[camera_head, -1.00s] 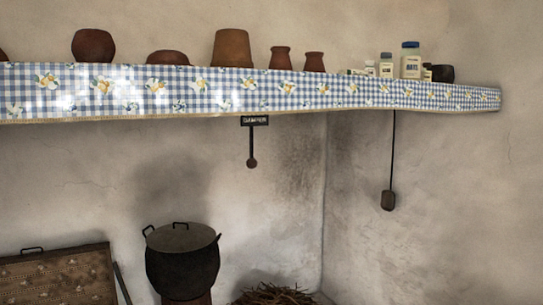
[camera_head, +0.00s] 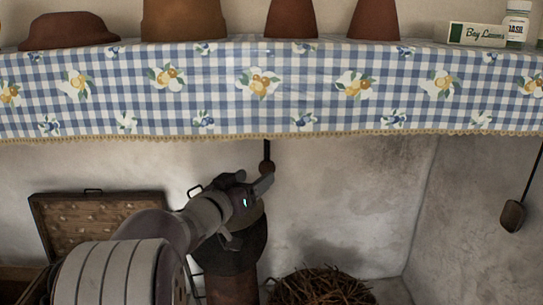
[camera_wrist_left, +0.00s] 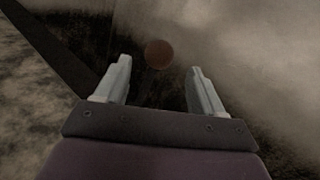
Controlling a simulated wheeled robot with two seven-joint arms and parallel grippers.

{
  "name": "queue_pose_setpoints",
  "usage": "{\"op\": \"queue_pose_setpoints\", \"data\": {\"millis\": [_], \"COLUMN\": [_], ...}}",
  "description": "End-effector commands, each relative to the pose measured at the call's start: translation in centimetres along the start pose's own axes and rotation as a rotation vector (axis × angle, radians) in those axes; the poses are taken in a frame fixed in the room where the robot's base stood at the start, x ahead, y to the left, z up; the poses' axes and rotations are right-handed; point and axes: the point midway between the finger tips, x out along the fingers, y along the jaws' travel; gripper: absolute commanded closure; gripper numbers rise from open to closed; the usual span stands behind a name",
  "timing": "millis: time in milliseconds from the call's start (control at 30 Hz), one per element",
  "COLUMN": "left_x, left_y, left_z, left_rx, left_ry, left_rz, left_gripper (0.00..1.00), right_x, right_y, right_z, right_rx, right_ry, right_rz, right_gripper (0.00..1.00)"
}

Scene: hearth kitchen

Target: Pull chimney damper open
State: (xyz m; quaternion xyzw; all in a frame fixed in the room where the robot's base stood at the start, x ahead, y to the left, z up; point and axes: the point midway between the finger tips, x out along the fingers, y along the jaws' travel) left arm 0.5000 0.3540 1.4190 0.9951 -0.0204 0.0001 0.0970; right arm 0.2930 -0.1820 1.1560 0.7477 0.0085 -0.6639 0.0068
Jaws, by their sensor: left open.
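The damper pull is a dark rod with a round reddish-brown knob (camera_head: 267,167), hanging below the cloth-covered shelf. The top of its rod is hidden behind the cloth. My left gripper (camera_head: 258,192) is raised close to the knob, which shows just above the near finger in the head view. In the left wrist view the knob (camera_wrist_left: 158,53) lies between and just beyond the two parted fingertips (camera_wrist_left: 159,68), and no finger visibly touches it. My right gripper is in neither view.
The shelf (camera_head: 200,95) with a blue checked cloth overhangs, bearing clay pots (camera_head: 183,20) and a bay leaves box (camera_head: 476,34). A black pot (camera_head: 255,245) stands below my gripper. Twigs (camera_head: 320,288), an open case (camera_head: 100,222) and a second hanging weight (camera_head: 513,215) are around.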

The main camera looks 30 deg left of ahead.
Motion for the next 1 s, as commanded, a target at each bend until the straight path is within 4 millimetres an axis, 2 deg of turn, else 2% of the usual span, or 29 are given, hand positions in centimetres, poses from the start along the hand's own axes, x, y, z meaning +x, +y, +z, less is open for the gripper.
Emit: {"op": "queue_pose_setpoints", "data": {"millis": [33, 100, 333, 500, 767, 900, 967, 1000], "left_x": [1.3, 3.0, 7.1, 8.2, 8.3, 8.3, 8.3, 8.3], "left_y": [0.2, 0.2, 0.1, 0.0, 0.0, 0.0, 0.0, 0.0], "left_z": [-0.3, -0.3, -0.2, 0.0, 0.1, 0.1, 0.1, 0.1], "left_rx": [-0.003, -0.002, -0.001, 0.0, 0.0, 0.0, 0.0, 0.001], "left_ry": [-0.004, -0.004, -0.002, -0.003, -0.002, -0.002, -0.002, -0.002], "left_rz": [0.003, 0.003, 0.0, -0.002, -0.002, -0.002, -0.002, -0.002], "left_gripper": [0.31, 0.31, 0.31, 0.31, 0.31, 0.77, 0.96, 1.0], "right_x": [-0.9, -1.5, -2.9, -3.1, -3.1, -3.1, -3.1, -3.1], "right_y": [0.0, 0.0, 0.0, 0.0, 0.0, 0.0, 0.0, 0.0], "right_z": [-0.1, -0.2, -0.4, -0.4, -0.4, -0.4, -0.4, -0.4], "right_rx": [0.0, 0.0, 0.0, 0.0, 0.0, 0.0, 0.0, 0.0], "right_ry": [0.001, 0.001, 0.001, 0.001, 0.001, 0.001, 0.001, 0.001], "right_rz": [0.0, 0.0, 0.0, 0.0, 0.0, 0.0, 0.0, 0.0], "right_gripper": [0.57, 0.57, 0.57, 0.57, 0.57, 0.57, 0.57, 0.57]}}
